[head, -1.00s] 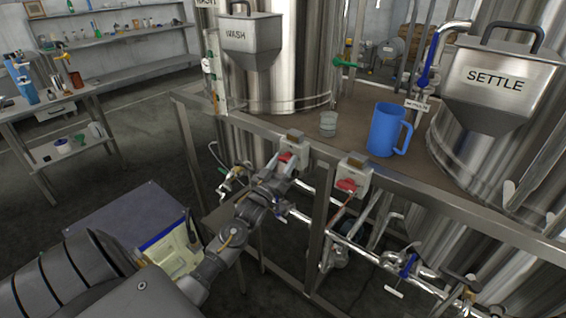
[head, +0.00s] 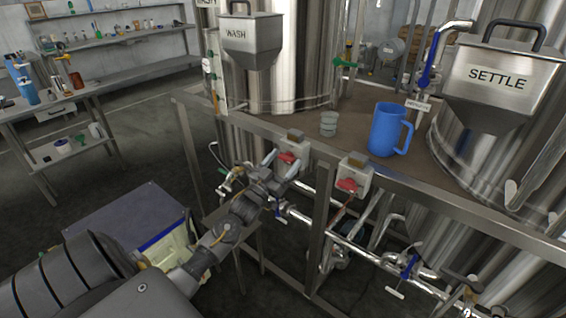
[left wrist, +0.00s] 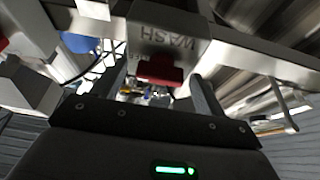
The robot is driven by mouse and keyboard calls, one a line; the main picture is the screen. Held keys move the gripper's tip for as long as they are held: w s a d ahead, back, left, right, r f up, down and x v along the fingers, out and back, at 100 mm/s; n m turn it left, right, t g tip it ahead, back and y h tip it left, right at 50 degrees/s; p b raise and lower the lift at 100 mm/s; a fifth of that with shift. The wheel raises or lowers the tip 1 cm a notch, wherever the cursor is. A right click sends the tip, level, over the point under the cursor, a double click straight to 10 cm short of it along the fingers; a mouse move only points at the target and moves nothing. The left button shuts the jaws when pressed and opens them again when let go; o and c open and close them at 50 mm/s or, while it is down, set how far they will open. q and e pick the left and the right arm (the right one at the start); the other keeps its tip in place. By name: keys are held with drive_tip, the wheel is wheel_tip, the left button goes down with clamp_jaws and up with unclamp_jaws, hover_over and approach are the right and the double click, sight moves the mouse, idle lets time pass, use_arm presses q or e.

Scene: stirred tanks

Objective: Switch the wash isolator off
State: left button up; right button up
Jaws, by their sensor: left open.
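The wash isolator (head: 294,146) is a pale box with a red knob on the frame rail below the WASH hopper. In the left wrist view its box (left wrist: 168,38) carries an upside-down WASH label, with the red knob (left wrist: 160,70) below it. My left gripper (head: 283,164) is open at the front of this isolator. In the left wrist view its fingers show to the left and right of the knob, with gaps, and I cannot tell whether either touches. The fingers partly hide the knob in the head view. My right gripper is not in view.
A second isolator (head: 355,171) with a red knob (head: 347,184) sits to the right on the same rail. A blue jug (head: 386,130) and a small cup (head: 328,124) stand on the deck behind. Pipes and valves (head: 400,268) run below the rail.

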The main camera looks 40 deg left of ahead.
use_arm(q)
drive_tip(key=b+v, duration=0.2)
drive_tip(key=v, duration=0.8)
drive_tip(key=shift+s+f, duration=0.2)
drive_tip(key=shift+s, duration=0.15)
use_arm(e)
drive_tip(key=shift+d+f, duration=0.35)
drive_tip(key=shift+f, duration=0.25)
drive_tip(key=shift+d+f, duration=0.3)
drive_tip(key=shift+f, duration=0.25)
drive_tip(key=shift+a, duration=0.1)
